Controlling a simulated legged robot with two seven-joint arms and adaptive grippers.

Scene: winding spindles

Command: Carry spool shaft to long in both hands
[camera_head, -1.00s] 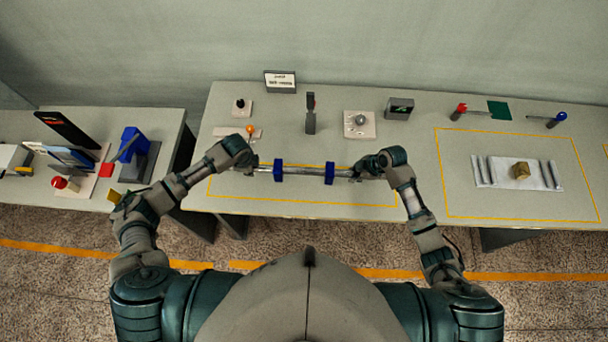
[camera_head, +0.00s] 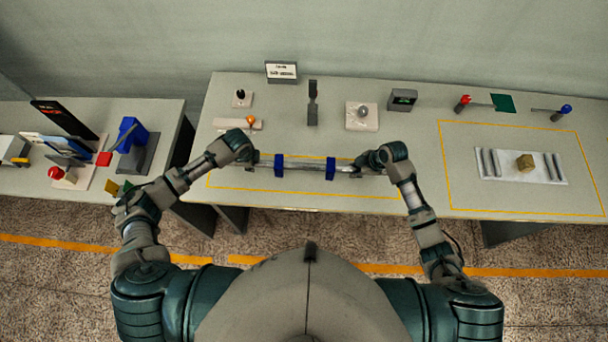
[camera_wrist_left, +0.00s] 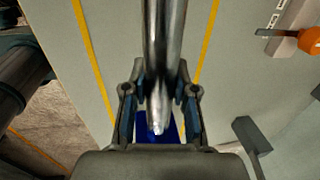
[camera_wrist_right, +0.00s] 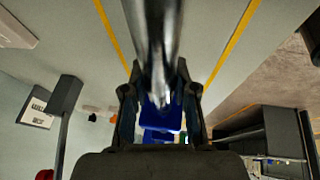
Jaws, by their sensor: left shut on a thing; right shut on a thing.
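The spool shaft (camera_head: 305,168) is a grey metal rod lying left to right over the front of the middle table. Two blue blocks (camera_head: 279,166) (camera_head: 331,168) sit along it; whether they are fixed to it or under it I cannot tell. My left gripper (camera_head: 253,160) is shut on the shaft near its left end. My right gripper (camera_head: 356,166) is shut on it near its right end. In the left wrist view the shaft (camera_wrist_left: 163,45) runs between the fingers, with blue behind. The right wrist view shows the shaft (camera_wrist_right: 152,40) the same way. The height above the table is unclear.
A yellow-outlined area (camera_head: 230,188) lies under the shaft. Behind stand a sign (camera_head: 281,71), a dark upright post (camera_head: 312,103) and a knob box (camera_head: 362,116). At right, another yellow outline encloses a white tray (camera_head: 550,170) with grey rods. A cluttered side table (camera_head: 170,115) stands left.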

